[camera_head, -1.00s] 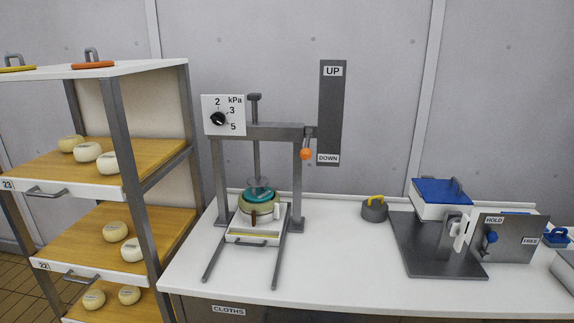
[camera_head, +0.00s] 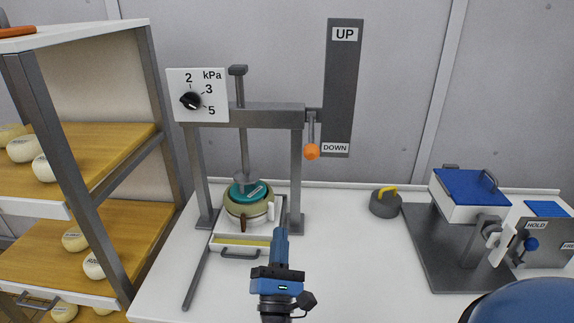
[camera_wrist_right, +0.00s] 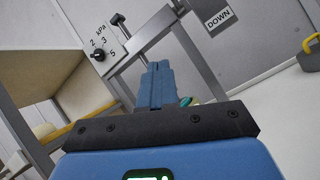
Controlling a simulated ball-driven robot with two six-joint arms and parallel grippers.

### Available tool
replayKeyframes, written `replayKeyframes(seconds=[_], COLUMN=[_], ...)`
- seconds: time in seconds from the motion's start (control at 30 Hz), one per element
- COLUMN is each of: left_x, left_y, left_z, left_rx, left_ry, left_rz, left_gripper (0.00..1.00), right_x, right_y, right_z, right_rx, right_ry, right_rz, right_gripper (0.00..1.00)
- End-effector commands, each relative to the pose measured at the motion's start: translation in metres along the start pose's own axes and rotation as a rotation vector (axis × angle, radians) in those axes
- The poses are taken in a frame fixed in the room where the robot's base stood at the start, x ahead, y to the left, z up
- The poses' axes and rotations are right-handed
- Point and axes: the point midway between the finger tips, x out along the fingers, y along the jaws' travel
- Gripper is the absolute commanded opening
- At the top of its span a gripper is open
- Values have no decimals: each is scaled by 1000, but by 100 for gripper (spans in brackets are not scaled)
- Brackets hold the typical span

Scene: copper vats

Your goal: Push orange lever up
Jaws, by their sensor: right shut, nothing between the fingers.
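The orange lever (camera_head: 312,151) hangs from the right end of the press's crossbar in the head view. Its orange knob is low, beside the DOWN label (camera_head: 335,148); the UP label (camera_head: 345,34) is at the top of the same dark panel (camera_head: 343,90). My right gripper (camera_head: 281,233) is shut and empty, in front of the press and below and a little left of the knob, apart from it. In the right wrist view the shut fingers (camera_wrist_right: 157,72) point toward the press; the orange knob does not show there. My left gripper is not in view.
The press frame (camera_head: 297,175) holds a cheese mould with a teal lid (camera_head: 247,191). A pressure dial (camera_head: 190,101) is at its upper left. A shelf of cheeses (camera_head: 75,160) stands left. A dark weight (camera_head: 385,203) and a blue-topped device (camera_head: 470,190) are right. Bare counter lies between.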

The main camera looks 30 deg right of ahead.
Motion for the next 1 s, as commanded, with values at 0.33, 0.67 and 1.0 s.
replayKeyframes(seconds=[0.33, 0.67, 1.0], left_x=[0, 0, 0], left_y=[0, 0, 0], left_z=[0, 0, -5], left_rx=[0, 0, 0], left_ry=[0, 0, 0], left_rz=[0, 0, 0], left_gripper=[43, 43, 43], right_x=[-4, -4, 9], right_y=[-20, -20, -21], right_z=[28, 28, 30], right_rx=[-359, -381, -380], right_ry=[-124, -120, -120], right_rz=[-117, -118, -120], right_gripper=[0, 0, 0])
